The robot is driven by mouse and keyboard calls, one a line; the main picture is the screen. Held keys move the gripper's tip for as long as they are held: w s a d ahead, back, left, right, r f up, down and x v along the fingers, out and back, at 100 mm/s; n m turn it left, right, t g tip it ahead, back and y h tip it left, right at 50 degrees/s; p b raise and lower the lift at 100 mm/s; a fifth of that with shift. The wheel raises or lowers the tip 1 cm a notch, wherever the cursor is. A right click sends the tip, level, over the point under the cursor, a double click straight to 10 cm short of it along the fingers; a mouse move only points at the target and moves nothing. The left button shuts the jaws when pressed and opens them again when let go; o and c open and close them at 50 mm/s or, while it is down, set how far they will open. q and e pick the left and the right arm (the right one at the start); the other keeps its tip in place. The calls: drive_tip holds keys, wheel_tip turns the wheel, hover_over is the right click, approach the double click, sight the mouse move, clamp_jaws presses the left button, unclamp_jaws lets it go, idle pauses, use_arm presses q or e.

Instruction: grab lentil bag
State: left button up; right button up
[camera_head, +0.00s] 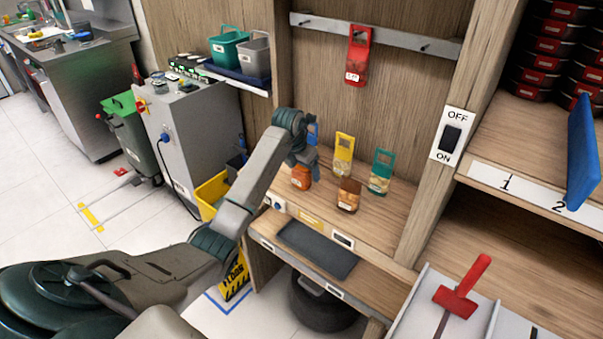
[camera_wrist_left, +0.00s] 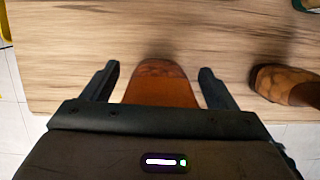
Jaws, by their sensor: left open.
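An orange-red bag (camera_head: 301,178) stands on the wooden shelf under my left gripper (camera_head: 303,160). I take it for the lentil bag, but its label is too small to read. In the left wrist view the orange-red bag (camera_wrist_left: 160,88) lies between the two open fingers of my left gripper (camera_wrist_left: 155,70), with a visible gap on each side. The gripper hides the bag's top in the head view. My right gripper is not in view.
A brown bag (camera_head: 349,195), a yellow bag (camera_head: 343,155) and a teal bag (camera_head: 381,172) stand nearby on the shelf. The brown one also shows in the wrist view (camera_wrist_left: 284,84). A red bag (camera_head: 357,60) hangs on the rail above.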

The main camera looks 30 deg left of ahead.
use_arm(q)
drive_tip(key=shift+c, duration=1.3)
drive_tip(key=c, duration=0.8)
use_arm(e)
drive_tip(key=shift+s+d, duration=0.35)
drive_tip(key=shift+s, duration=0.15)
